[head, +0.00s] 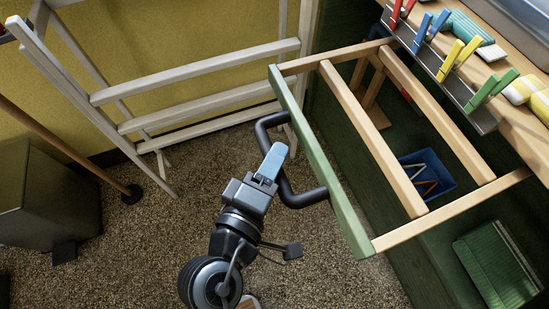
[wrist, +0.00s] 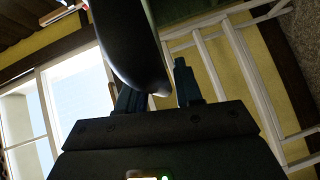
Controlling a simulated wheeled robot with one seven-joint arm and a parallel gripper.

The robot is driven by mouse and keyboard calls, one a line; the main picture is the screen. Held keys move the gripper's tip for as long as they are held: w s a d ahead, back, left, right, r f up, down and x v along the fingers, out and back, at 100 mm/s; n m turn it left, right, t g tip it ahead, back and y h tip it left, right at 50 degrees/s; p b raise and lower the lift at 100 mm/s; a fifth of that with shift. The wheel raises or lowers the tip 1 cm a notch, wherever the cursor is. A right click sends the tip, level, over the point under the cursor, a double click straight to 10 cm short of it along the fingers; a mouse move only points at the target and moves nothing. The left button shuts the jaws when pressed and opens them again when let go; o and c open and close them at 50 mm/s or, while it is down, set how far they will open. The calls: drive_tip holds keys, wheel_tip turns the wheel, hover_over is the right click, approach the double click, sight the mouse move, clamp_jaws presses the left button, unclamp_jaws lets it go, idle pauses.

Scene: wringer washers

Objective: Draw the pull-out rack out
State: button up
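The pull-out rack (head: 372,138) is a frame of pale wooden rails with a green front bar (head: 318,165), in the head view. It stands out from the green cabinet under the counter. A black bow-shaped handle (head: 304,200) is fixed to the front bar. My gripper (head: 272,160) is at the middle of this handle, its light blue fingers overlapping it. In the wrist view the dark handle (wrist: 135,45) lies between the two separated fingers (wrist: 158,88), with a small gap on the right finger's side. The fingers look open around the handle; contact is hard to tell.
A white wooden drying frame (head: 200,65) stands against the yellow wall at the back left. A counter edge with coloured clothes pegs (head: 455,60) is at the right. A blue basket (head: 428,172) sits inside the cabinet. Carpet (head: 150,240) is free left of my arm.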

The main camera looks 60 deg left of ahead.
drive_tip(key=shift+o, duration=1.1)
drive_tip(key=shift+s, duration=0.1)
drive_tip(key=v, duration=0.7)
drive_tip(key=shift+s+d, duration=0.2)
drive_tip(key=shift+d, duration=0.05)
